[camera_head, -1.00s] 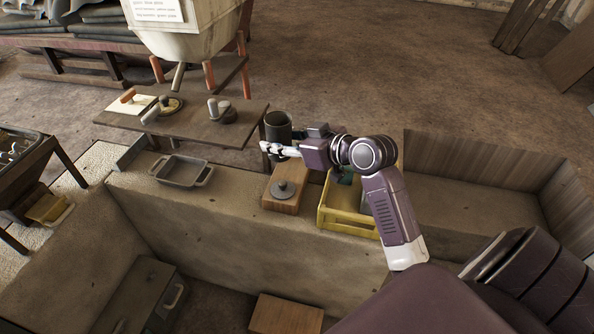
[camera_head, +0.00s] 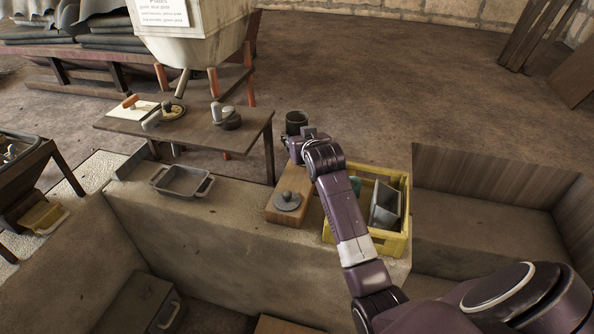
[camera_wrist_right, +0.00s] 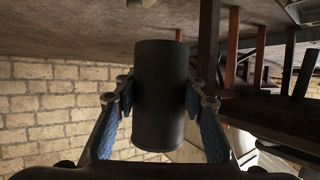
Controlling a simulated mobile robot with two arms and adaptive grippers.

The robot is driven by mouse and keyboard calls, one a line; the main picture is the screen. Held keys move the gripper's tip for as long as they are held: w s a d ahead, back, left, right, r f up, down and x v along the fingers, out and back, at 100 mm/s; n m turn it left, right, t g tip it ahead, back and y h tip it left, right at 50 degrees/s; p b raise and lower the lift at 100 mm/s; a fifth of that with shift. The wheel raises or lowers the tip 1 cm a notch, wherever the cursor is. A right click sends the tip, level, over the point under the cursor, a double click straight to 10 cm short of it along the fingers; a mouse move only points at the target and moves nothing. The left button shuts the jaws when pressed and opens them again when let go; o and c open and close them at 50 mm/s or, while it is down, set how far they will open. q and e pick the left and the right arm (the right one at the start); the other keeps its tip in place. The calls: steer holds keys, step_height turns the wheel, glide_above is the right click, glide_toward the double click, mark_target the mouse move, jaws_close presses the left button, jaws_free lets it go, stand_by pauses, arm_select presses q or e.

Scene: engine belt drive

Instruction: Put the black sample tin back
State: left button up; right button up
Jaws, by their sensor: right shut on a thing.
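The black sample tin (camera_head: 296,120) is a dark cylinder, held in the air beyond the yellow crate in the head view. My right gripper (camera_head: 297,136) is shut on it; my own wrist hides part of the fingers and the tin's lower part. In the right wrist view the tin (camera_wrist_right: 160,95) stands between the two blue-padded fingers of my right gripper (camera_wrist_right: 160,105), which press on its sides. That view appears upside down. My left gripper is in neither view.
A yellow crate (camera_head: 398,243) holding a grey metal container (camera_head: 385,206) stands on the ledge. Beside it are a wooden block (camera_head: 300,180) with a round grey lid-like piece (camera_head: 288,201) and a grey tray (camera_head: 182,181). A wooden table (camera_head: 190,132) stands behind, left of the tin.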

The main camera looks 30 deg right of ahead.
step_height(320, 180, down, 8)
steer(key=shift+r, duration=0.1)
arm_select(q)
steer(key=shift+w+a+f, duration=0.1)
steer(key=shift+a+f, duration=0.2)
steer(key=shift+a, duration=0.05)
arm_select(e)
steer(key=shift+f, duration=2.15)
arm_select(q)
steer(key=shift+b, duration=0.3)
arm_select(e)
steer(key=shift+f, duration=0.1)
steer(key=o, duration=1.5)
arm_select(q)
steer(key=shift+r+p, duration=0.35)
steer(key=shift+p, duration=0.05)
arm_select(e)
steer(key=v, duration=1.2)
steer(key=shift+a, duration=0.1)
